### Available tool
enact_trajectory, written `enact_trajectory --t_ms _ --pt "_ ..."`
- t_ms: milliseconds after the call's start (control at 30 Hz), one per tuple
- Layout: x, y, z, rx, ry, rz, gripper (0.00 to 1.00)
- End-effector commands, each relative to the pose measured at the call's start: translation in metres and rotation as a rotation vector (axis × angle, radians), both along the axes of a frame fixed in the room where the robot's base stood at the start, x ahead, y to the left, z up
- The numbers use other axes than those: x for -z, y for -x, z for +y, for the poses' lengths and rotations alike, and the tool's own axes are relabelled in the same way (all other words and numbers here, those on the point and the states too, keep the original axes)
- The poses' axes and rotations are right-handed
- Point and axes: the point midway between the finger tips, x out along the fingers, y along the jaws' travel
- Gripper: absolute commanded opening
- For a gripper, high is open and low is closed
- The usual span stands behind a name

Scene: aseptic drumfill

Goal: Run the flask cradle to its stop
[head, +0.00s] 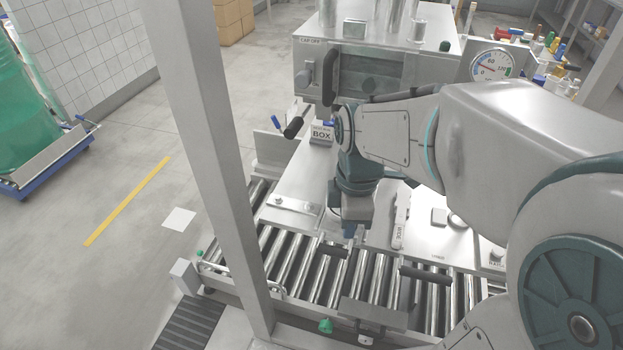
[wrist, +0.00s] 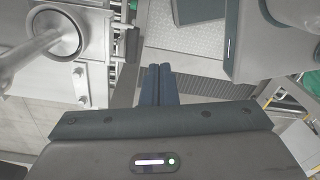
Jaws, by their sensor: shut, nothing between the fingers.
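My gripper (head: 350,228) points down over the far side of the roller conveyor, in front of the steel cabinet. In the wrist view its two dark fingers (wrist: 159,72) are together, with nothing between them. I cannot tell for sure which part is the flask cradle. A grey metal bracket (head: 375,312) sits over the near rollers, with a black bar handle (head: 425,275) beside it. Another black grip (head: 333,250) lies just below my gripper; I cannot tell whether they touch. My arm hides part of the bench on the right.
The roller conveyor (head: 290,262) runs across the front. A steel post (head: 212,150) stands left of it. The cabinet (head: 365,75) has a black vertical handle and a dial gauge (head: 492,67) beside it. A black-gripped lever (head: 294,127) sticks out at left.

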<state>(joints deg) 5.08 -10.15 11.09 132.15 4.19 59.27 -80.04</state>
Motion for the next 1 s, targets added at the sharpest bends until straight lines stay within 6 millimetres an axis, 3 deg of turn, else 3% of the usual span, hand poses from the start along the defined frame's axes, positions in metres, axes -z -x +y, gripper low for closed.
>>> enact_trajectory --t_ms 300,533,733,867,1000 --pt "0.036 -0.022 0.023 -0.656 -0.102 0.102 0.00" --pt "0.057 -0.033 0.038 -1.072 -0.217 0.131 0.00" --pt "0.064 -0.037 0.045 -1.250 -0.275 0.132 0.00" --pt "0.070 -0.036 0.047 -1.278 -0.284 0.131 0.00" --pt "0.088 -0.030 0.049 -1.278 -0.285 0.134 0.00"
